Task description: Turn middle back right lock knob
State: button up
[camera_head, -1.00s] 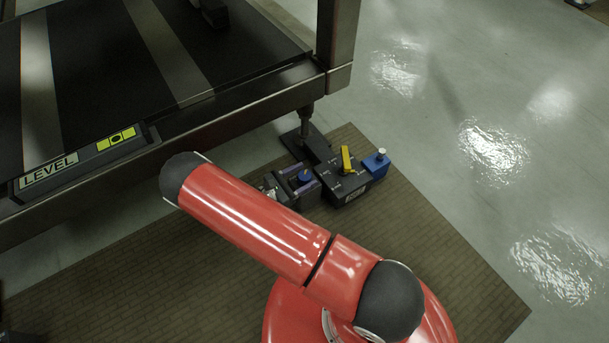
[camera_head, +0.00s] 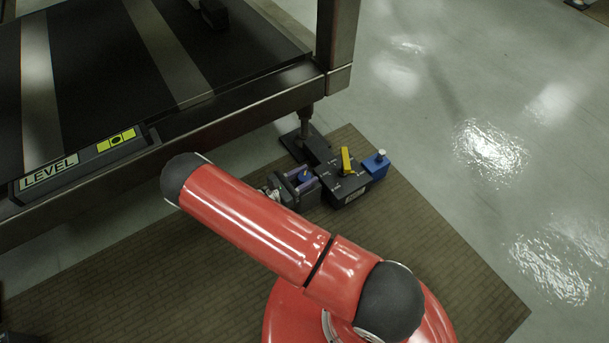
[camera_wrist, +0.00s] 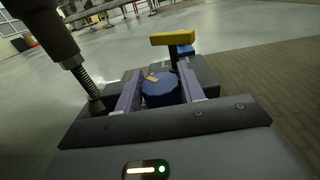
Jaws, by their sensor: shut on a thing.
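The lock knob is a blue round knob with a small orange mark on top, in the middle of the wrist view (camera_wrist: 160,90). It shows small in the head view (camera_head: 304,176), beside a dark box. My gripper (camera_wrist: 158,92) has purple fingers, one on each side of the knob, and is shut on it. In the head view my gripper (camera_head: 301,178) is partly hidden behind my red arm. I cannot tell the knob's exact turn angle from the head view.
A dark box (camera_head: 340,185) with a yellow handle (camera_head: 346,161) stands right of the knob. A blue block (camera_head: 377,163) with a silver pin adjoins it. A metal leg (camera_head: 306,118) and the platform frame (camera_head: 240,105) stand close behind. The brown mat (camera_head: 440,245) is clear at right.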

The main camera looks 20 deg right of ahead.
jog(key=shift+r+n+t, duration=0.1)
jog(key=shift+n+t, duration=0.2)
jog(key=shift+t, duration=0.2)
jog(key=n+t+y+p, duration=0.2)
jog(key=t+p, duration=0.1)
jog(key=n+t+y+p, duration=0.3)
jog(key=shift+s+r+t, duration=0.1)
jog(key=shift+r+t, duration=0.1)
jog(key=shift+t, duration=0.2)
jog(key=n+t+y+p, duration=0.2)
jog(key=y, duration=0.1)
jog(key=shift+n+p, duration=0.3)
jog(key=shift+p, duration=0.05)
jog(key=n+y+p, duration=0.1)
jog(key=t+y+p, duration=0.1)
jog(key=shift+f+n+y, duration=0.2)
jog(key=shift+n+y, duration=0.1)
jog(key=shift+n, duration=0.1)
jog(key=shift+f+y, duration=0.1)
jog(key=shift+y, duration=0.2)
jog(key=o, duration=1)
jog(key=shift+c, duration=0.2)
jog(key=shift+a, duration=0.1)
